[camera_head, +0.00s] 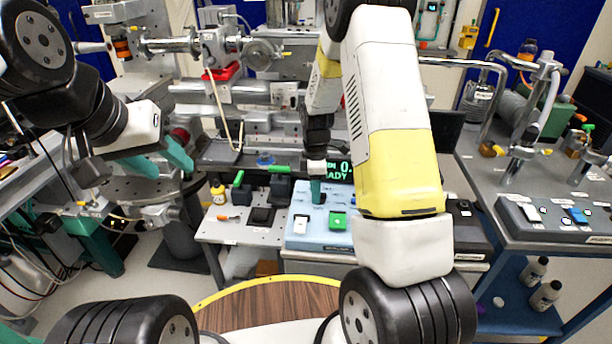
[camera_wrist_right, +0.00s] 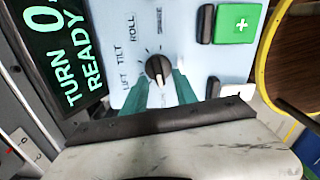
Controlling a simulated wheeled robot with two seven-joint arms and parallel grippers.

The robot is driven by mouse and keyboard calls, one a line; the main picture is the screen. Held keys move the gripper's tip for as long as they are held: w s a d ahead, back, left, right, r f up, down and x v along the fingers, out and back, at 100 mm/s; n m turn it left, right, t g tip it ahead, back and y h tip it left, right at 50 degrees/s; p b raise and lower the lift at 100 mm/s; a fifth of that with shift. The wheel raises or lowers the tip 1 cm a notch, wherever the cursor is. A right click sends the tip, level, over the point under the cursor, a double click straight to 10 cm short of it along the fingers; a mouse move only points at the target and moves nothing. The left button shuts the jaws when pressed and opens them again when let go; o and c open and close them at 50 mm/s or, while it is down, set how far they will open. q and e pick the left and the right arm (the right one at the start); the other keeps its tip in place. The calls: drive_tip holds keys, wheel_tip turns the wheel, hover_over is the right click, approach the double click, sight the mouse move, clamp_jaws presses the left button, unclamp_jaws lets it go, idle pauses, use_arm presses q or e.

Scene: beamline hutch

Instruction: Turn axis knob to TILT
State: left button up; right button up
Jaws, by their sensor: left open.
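The axis knob (camera_wrist_right: 158,68) is round and black with a light mark, on a pale blue panel (camera_wrist_right: 190,40) in the right wrist view. The labels LIFT, TILT (camera_wrist_right: 120,55) and ROLL (camera_wrist_right: 132,28) curve beside it, with another label further round. I cannot tell which label the mark faces. My right gripper (camera_wrist_right: 162,80) has its teal fingertips on either side of the knob; whether they press on it is unclear. In the head view my right gripper (camera_head: 317,188) points down at the panel and hides the knob. My left gripper (camera_head: 160,160) is open and empty, away at the left.
A display (camera_wrist_right: 72,55) reading TURN and READY stands beside the panel. A green plus button (camera_wrist_right: 240,24) and a white button (camera_head: 301,224) are close to the knob. A small table (camera_head: 235,232) with dark switches stands left of the panel.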

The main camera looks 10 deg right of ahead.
clamp_jaws()
idle(0.3)
drive_tip(key=m, duration=0.5)
drive_tip(key=shift+w+d+m, duration=0.15)
drive_tip(key=shift+w+m, duration=0.2)
drive_tip(key=shift+m, duration=0.05)
drive_tip(key=m, duration=0.5)
drive_tip(key=shift+w+d, duration=0.25)
drive_tip(key=m, duration=0.6)
drive_tip(key=shift+d+r+m, duration=0.1)
drive_tip(key=shift+d+m, duration=0.2)
drive_tip(key=shift+d, duration=0.05)
drive_tip(key=m, duration=0.6)
drive_tip(key=shift+d, duration=0.3)
drive_tip(key=shift+m, duration=0.3)
